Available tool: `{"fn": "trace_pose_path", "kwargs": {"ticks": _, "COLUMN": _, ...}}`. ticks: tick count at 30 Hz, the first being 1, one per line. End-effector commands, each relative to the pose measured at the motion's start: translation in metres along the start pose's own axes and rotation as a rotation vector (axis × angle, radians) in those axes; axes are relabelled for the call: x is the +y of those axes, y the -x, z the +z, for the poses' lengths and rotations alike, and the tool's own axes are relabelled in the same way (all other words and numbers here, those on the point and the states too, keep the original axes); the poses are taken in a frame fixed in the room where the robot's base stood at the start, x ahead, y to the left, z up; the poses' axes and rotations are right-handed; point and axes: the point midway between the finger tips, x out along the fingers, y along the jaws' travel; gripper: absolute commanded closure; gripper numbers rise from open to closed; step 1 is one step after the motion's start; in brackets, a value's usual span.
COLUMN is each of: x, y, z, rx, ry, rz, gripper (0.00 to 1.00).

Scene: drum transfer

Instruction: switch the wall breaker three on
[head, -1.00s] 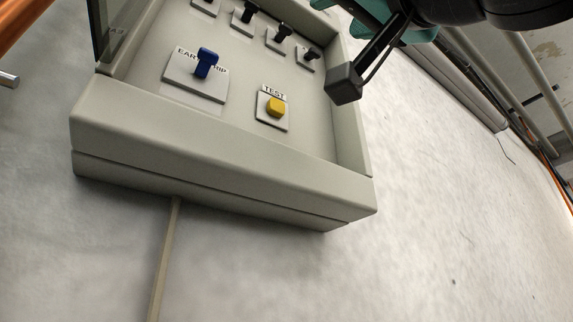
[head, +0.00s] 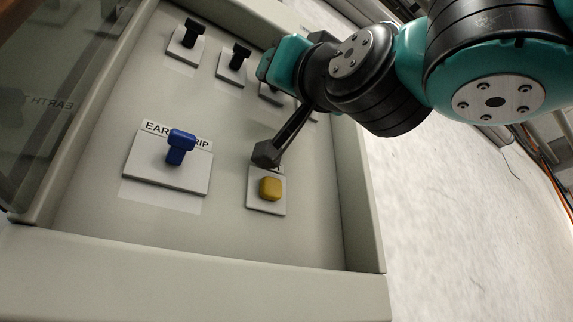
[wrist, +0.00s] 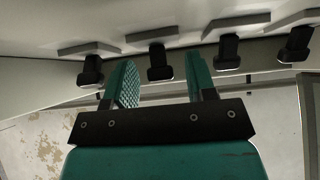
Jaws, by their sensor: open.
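Breakers with black levers stand in a row on the wall panel. In the head view the first (head: 193,33) and second (head: 238,58) from the left show clearly; the third (head: 271,94) is mostly hidden behind my gripper (head: 278,66). In the wrist view several levers show, and my open gripper (wrist: 162,75) has its two teal fingers on either side of the second lever from the left (wrist: 158,63). The fingers appear apart from it; contact cannot be told. Breaker numbers are not readable, and on or off cannot be told.
A blue earth-trip switch (head: 180,146) and a yellow test button (head: 270,188) sit below the breakers. A dark block (head: 265,154) on my arm hangs close above the button. The box has a raised rim (head: 362,205) and an open clear cover (head: 60,90) at left.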

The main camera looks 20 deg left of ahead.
Motion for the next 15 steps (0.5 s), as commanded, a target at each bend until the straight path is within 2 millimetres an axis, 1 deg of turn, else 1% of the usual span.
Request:
{"fn": "trace_pose_path", "kwargs": {"ticks": 6, "x": 0.0, "y": -0.0001, "z": 0.0005, "rx": 0.0, "ry": 0.0, "rz": 0.0, "gripper": 0.49}}
{"fn": "trace_pose_path", "kwargs": {"ticks": 7, "x": 0.0, "y": -0.0001, "z": 0.0005, "rx": 0.0, "ry": 0.0, "rz": 0.0, "gripper": 0.51}}
{"fn": "trace_pose_path", "kwargs": {"ticks": 13, "x": 0.0001, "y": 0.0, "z": 0.0004, "rx": 0.0, "ry": 0.0, "rz": 0.0, "gripper": 0.97}}
{"fn": "trace_pose_path", "kwargs": {"ticks": 15, "x": 0.0001, "y": 0.0, "z": 0.0004, "rx": 0.0, "ry": 0.0, "rz": 0.0, "gripper": 0.98}}
